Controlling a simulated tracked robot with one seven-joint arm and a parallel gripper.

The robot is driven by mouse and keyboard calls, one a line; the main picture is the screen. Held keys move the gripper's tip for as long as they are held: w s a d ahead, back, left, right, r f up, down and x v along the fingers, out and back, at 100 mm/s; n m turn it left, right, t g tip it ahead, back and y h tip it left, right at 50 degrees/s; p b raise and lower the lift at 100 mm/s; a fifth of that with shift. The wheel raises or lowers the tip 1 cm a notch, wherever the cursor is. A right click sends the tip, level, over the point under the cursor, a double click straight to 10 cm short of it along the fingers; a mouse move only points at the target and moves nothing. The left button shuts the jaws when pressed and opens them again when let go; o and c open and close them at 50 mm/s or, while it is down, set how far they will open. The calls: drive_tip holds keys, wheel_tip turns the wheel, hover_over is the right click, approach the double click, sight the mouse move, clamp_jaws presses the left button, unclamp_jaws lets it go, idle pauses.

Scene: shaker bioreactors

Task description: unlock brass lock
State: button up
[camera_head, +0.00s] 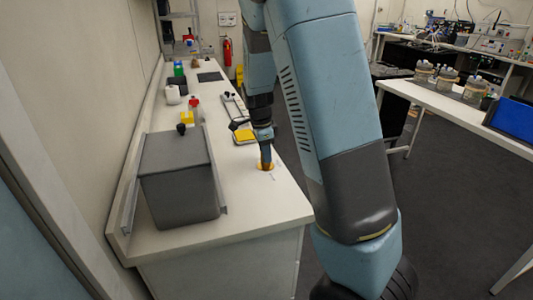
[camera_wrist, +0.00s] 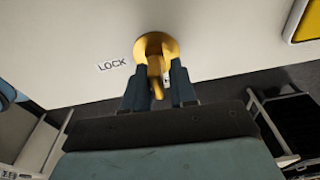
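The brass lock shows in the wrist view as a round gold disc (camera_wrist: 156,45) with a gold lever (camera_wrist: 155,75) pointing toward me. My gripper (camera_wrist: 160,80) has its two dark fingers on either side of the lever. A thin gap shows between the lever and the right finger; the left finger is very close, and I cannot tell if it touches. In the head view, my gripper (camera_head: 266,163) points down at the brass lock (camera_head: 265,167) on the white bench top. The lock is partly hidden there by the fingers.
A "LOCK" label (camera_wrist: 112,64) lies left of the disc; another label is mostly hidden behind the right finger. A grey box (camera_head: 178,180) stands left on the bench (camera_head: 250,205). A yellow item (camera_head: 244,136) lies behind the gripper.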

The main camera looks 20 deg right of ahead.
wheel_tip(320, 180, up, 12)
drive_tip(key=a, duration=0.2)
drive_tip(key=s+d+r+n+t+y, duration=0.25)
drive_tip(key=s+r+n, duration=0.65)
drive_tip(key=s, duration=0.5)
drive_tip(key=s+r+n+t+h, duration=0.1)
drive_tip(key=s+n+t, duration=0.2)
drive_tip(key=s+n, duration=0.6)
drive_tip(key=shift+s+a+n, duration=0.15)
drive_tip(key=shift+s+n, duration=0.15)
drive_tip(key=shift+s, duration=2.45)
drive_tip(key=shift+c, duration=0.2)
